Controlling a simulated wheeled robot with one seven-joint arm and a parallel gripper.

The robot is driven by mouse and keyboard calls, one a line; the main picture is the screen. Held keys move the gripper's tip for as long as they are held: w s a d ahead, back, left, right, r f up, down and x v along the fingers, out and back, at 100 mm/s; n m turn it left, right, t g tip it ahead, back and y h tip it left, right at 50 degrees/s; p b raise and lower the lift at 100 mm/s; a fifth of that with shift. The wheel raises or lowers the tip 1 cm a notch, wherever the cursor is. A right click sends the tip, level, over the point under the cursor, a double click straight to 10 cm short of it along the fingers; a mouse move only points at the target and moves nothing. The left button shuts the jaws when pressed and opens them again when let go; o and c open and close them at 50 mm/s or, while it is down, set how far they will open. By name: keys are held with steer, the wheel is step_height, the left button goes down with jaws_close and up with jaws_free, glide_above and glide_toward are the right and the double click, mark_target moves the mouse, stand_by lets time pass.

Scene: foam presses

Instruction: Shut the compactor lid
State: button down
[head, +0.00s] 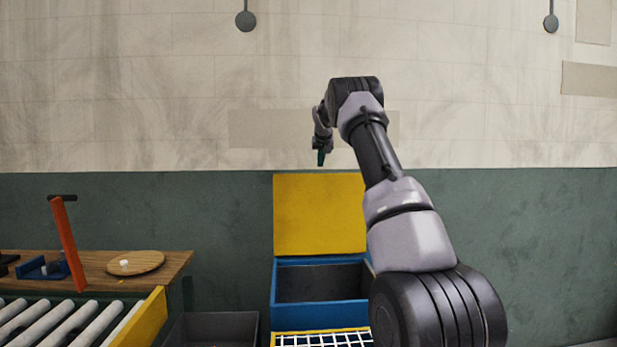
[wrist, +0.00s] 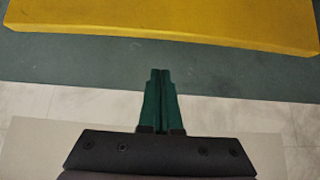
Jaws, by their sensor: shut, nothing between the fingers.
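The compactor is a blue box (head: 318,313) with a dark, open inside, at the lower middle of the head view. Its yellow lid (head: 320,213) stands raised upright at the back, against the green part of the wall. My gripper (head: 321,160) points down above the lid's top edge in the head view, and its green fingers are shut and empty. In the wrist view the fingers (wrist: 160,75) are together, apart from the yellow lid (wrist: 170,25), which crosses the top of the picture. My arm hides the box's right side.
A wooden table (head: 180,262) with a round board (head: 136,263) stands at the left. An orange lever (head: 68,243) rises beside a roller conveyor (head: 60,325). A grey bin (head: 215,328) and a white grid with a yellow rim (head: 322,339) are low in front.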

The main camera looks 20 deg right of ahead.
mark_target(320, 179)
steer(key=shift+w+d+f, duration=0.1)
steer(key=shift+w+f, duration=0.25)
steer(key=shift+f, duration=0.9)
steer(key=shift+w+d+f, duration=0.1)
steer(key=shift+w+f, duration=0.3)
steer(key=shift+f, duration=0.85)
steer(key=shift+w+d+f, duration=0.1)
steer(key=shift+w+f, duration=0.25)
steer(key=shift+f, duration=0.9)
steer(key=shift+s, duration=0.1)
